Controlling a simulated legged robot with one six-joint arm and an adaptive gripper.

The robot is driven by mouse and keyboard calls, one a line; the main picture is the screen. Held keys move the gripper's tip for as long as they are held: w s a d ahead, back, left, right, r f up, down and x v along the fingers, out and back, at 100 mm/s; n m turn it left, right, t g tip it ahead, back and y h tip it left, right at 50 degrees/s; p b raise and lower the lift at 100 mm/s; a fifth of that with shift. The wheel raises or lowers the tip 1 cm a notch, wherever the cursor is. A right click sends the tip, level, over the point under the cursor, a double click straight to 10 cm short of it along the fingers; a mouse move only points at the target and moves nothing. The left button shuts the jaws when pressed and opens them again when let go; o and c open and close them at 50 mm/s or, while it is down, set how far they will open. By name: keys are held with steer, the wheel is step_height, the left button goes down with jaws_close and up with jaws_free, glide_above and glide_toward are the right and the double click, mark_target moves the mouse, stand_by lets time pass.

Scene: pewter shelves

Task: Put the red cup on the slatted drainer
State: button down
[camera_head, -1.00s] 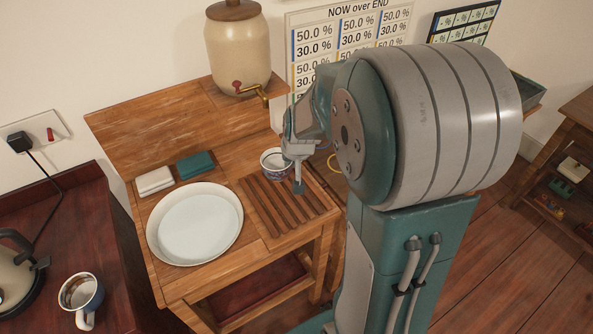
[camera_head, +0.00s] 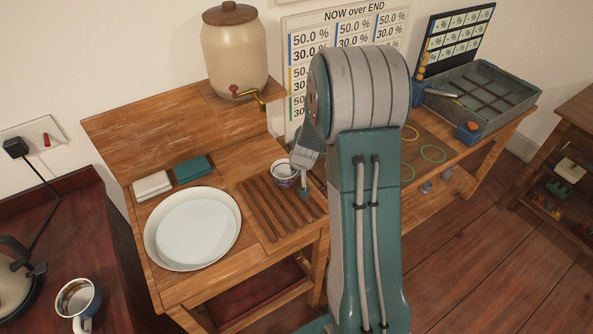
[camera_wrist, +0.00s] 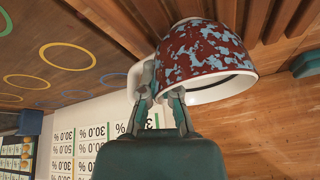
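The red cup, speckled with pale blue and white inside, fills the upper middle of the wrist view (camera_wrist: 207,55), which is upside down. My gripper (camera_wrist: 160,88) is shut on it at its white handle, partly hidden by the fingers. In the head view the cup (camera_head: 284,174) is upright, mouth up, at the back edge of the slatted drainer (camera_head: 268,208), with my gripper (camera_head: 302,180) at its right. The slats also show close behind the cup's base in the wrist view (camera_wrist: 280,20). I cannot tell whether the cup touches them.
A white round plate (camera_head: 192,228) lies left of the drainer. White and teal blocks (camera_head: 192,168) lie behind it. A beige dispenser (camera_head: 235,50) with a tap stands on the raised shelf. A mug (camera_head: 78,299) stands at lower left. Rings (camera_head: 433,153) and a grey tray (camera_head: 480,95) lie to the right.

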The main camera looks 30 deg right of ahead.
steer(key=c, duration=0.8)
jaws_free()
steer(key=d+v, duration=0.1)
steer(key=v, duration=1.1)
steer(key=s+a+r+n, duration=0.2)
steer(key=s+a+r, duration=0.5)
steer(key=a+r, duration=0.3)
steer(key=s+a+r+n, duration=0.1)
steer(key=s+a, duration=0.2)
steer(key=s, duration=0.3)
steer(key=s+a+r+n, duration=0.1)
steer(key=s+a+r, duration=0.1)
steer(key=s+a, duration=0.2)
steer(key=s, duration=0.3)
steer(key=shift+s+r+t+y, duration=0.3)
steer(key=shift+t, duration=0.1)
steer(key=shift+a, duration=0.15)
